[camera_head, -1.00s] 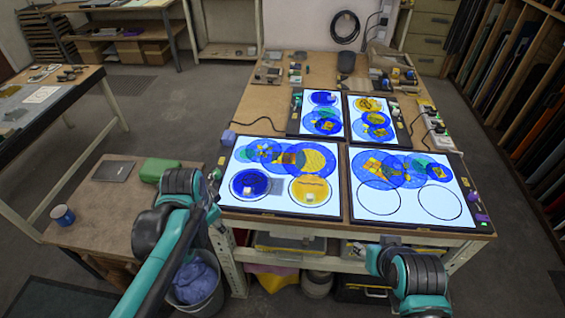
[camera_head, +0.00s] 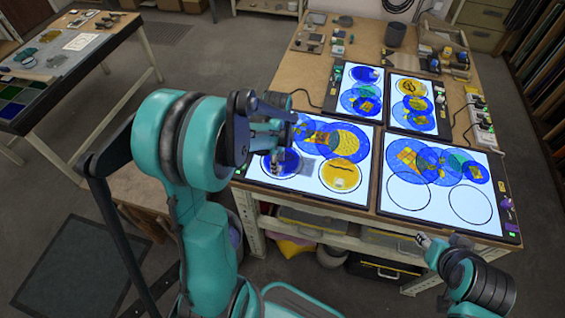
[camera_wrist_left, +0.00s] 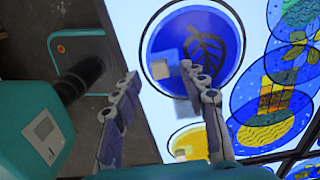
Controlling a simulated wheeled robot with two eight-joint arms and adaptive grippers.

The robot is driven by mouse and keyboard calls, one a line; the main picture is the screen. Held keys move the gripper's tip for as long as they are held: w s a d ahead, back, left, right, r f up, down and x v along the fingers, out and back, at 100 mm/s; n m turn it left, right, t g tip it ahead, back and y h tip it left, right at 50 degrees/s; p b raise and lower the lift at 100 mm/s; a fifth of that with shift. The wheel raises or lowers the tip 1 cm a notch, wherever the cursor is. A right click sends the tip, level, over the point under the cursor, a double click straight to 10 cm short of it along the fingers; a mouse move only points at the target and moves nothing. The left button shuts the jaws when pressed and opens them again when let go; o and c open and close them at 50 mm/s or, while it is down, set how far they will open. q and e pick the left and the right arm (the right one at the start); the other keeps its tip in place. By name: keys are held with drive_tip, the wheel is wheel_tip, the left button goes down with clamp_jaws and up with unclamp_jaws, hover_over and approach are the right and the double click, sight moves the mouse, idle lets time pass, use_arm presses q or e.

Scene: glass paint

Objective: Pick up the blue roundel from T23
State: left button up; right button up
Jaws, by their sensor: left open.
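The dark blue roundel (camera_head: 291,158) lies in the left black ring of the front-left light panel (camera_head: 312,195). In the left wrist view the same blue roundel (camera_wrist_left: 222,35) shows a dark leaf drawing. A small pale block (camera_wrist_left: 160,69) is on its left part. My left gripper (camera_head: 276,163) is open over the roundel's left side and hides part of it. No T23 label is readable.
A yellow roundel (camera_head: 340,173) with a small pale block lies right of the blue one. The front-right panel (camera_head: 418,212) has two empty rings at its front. Other panels with blue and yellow glass stand behind. A dark pot (camera_head: 395,34) stands at the back.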

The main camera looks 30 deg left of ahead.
use_arm(q)
wheel_tip(320, 180, down, 2)
drive_tip(key=shift+f, duration=0.1)
drive_tip(key=shift+c, duration=0.4)
clamp_jaws()
